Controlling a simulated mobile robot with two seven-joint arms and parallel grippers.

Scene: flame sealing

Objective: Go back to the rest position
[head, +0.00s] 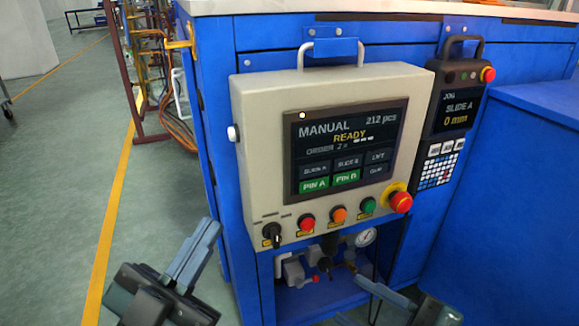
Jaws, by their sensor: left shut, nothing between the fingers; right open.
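My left gripper (193,255) is at the bottom left, in front of the blue machine's left corner. Its fingers are together with nothing between them. My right gripper (380,296) is at the bottom edge, right of centre, below the control panel. It is open and empty, and partly cut off by the picture's edge. Both grippers look apart from the beige control panel (262,150). Its screen (345,145) reads MANUAL, READY, 212 pcs, with PIN A and PIN B in green.
The panel has a black selector (272,235), red, orange and green buttons, and a red emergency stop (400,201). A jog pendant (455,105) hangs at right. A gauge (366,237) and valves sit below. Floor with a yellow line (112,200) is clear at left.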

